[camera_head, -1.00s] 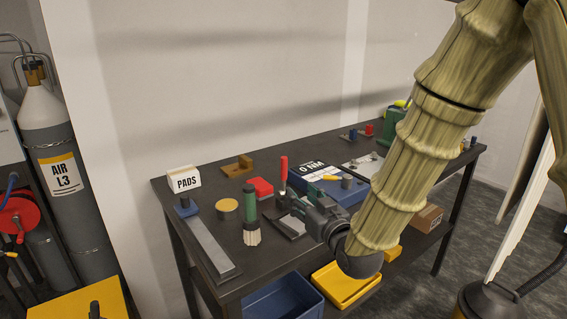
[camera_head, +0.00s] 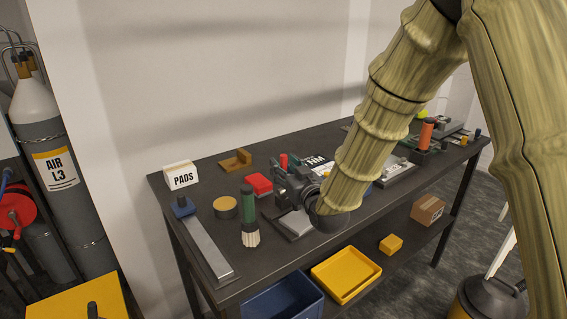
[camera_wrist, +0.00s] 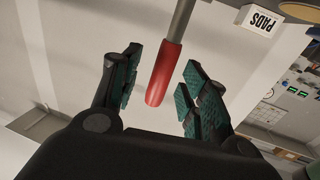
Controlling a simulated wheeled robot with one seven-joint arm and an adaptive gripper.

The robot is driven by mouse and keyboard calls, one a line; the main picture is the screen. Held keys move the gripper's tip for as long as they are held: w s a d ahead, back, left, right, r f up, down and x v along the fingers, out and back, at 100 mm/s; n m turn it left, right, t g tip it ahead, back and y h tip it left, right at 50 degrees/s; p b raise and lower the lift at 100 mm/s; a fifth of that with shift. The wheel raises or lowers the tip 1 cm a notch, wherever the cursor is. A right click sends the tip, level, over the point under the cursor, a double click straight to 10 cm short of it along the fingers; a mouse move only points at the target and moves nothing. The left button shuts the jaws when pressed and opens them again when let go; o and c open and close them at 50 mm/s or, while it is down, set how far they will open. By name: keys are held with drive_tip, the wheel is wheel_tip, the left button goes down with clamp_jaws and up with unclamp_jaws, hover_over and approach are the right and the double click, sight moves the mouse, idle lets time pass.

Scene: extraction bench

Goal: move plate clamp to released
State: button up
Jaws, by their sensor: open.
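The plate clamp's red handle (camera_wrist: 165,75) stands between the two finger pads of my gripper (camera_wrist: 158,88) in the wrist view, with a gap to each pad. My gripper is open around it. A grey lever runs from the handle to the top of that view. In the head view my gripper (camera_head: 287,182) is over the bench at the clamp, and the red handle (camera_head: 283,161) shows at its far side. The clamp's flat grey base (camera_head: 291,226) lies below. My gripper and arm hide most of the clamp.
On the bench (camera_head: 205,173) to the left are a PADS box (camera_head: 181,175), a brush (camera_head: 248,215), a round tin (camera_head: 225,207) and a red block (camera_head: 259,184). A yellow tray (camera_head: 346,273) sits on the shelf below.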

drive_tip(key=shift+w+a, duration=0.3)
drive_tip(key=shift+w, duration=0.35)
drive_tip(key=shift+c, duration=0.2)
clamp_jaws()
